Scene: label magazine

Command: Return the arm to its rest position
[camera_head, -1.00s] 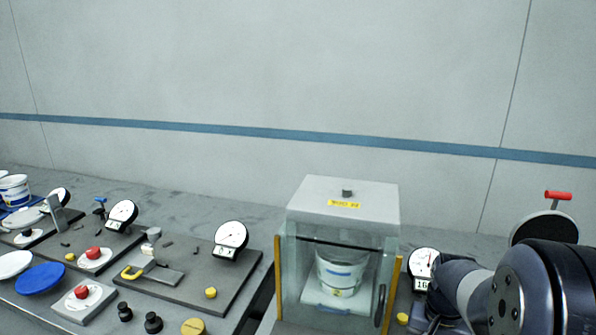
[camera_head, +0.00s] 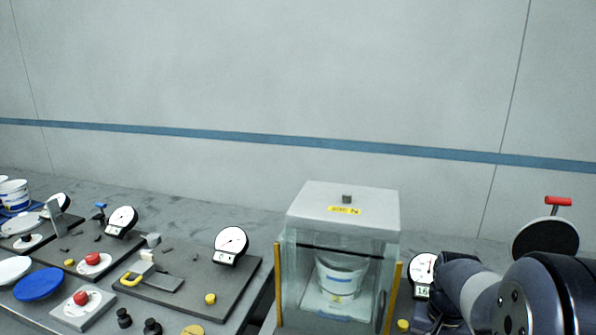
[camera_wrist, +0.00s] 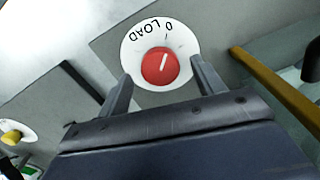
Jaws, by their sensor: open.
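My gripper (camera_wrist: 162,82) shows in the wrist view with its two fingers spread apart and nothing held between them. A red knob (camera_wrist: 158,66) on a white dial (camera_wrist: 135,50) marked "0 LOAD" appears between and beyond the fingertips; I cannot tell how near they are to it. In the head view my arm (camera_head: 545,295) fills the lower right corner, and my gripper is out of sight there.
A glass-sided case (camera_head: 343,212) with yellow front edges holds a white tub (camera_head: 340,278). A gauge (camera_head: 422,270) stands close to my arm. Panels with knobs and gauges (camera_head: 230,243) line the bench at left. A yellow-edged post (camera_wrist: 275,90) is right of my gripper.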

